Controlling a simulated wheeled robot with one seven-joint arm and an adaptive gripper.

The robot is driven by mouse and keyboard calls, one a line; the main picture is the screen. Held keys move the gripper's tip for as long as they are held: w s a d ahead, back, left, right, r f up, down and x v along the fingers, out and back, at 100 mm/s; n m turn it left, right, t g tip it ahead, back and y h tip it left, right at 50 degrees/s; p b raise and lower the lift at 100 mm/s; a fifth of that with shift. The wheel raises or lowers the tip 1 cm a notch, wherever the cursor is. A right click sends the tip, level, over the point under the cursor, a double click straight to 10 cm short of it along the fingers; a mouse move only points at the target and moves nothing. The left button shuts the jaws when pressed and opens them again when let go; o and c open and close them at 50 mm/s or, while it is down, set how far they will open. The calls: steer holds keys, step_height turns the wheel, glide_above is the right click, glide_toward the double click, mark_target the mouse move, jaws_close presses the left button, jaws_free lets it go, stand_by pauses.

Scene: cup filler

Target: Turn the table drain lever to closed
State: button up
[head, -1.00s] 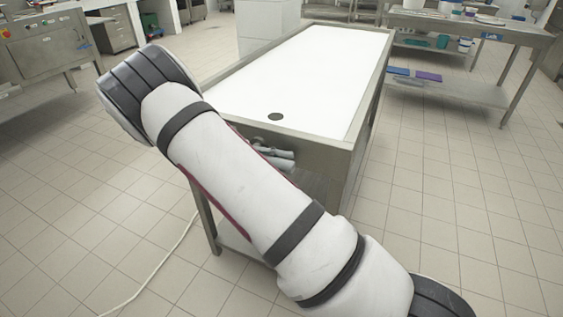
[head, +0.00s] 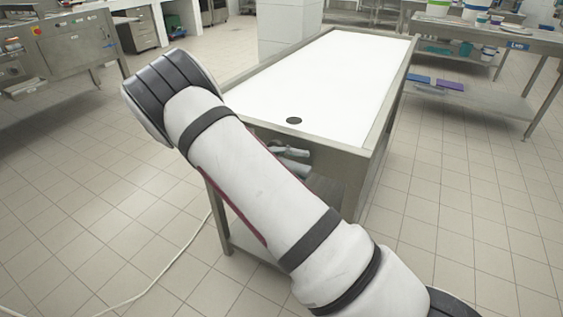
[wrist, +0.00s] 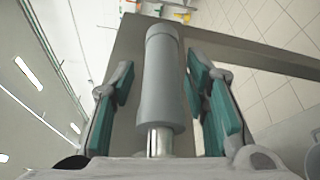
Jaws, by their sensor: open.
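The work table (head: 375,160) has a bright white top with a dark round drain hole (head: 294,120) near its close end. Under that end, grey drain parts (head: 290,157) show partly behind my arm. In the wrist view, a grey cylindrical lever handle (wrist: 162,85) on a shiny metal shaft lies between the teal-padded fingers of my gripper (wrist: 160,66). The gripper is open, with a visible gap on the left side; on the right, I cannot tell whether the pad touches the handle. My gripper is hidden in the head view.
A steel machine (head: 68,45) stands at the left. A steel side table (head: 480,40) with buckets and coloured items stands at the right. A pale cable (head: 165,262) lies on the floor to the left. Tiled floor is open on both sides of the table.

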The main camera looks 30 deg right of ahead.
steer(key=v, duration=1.1)
steer(key=shift+w+a, duration=0.2)
steer(key=shift+a, duration=0.1)
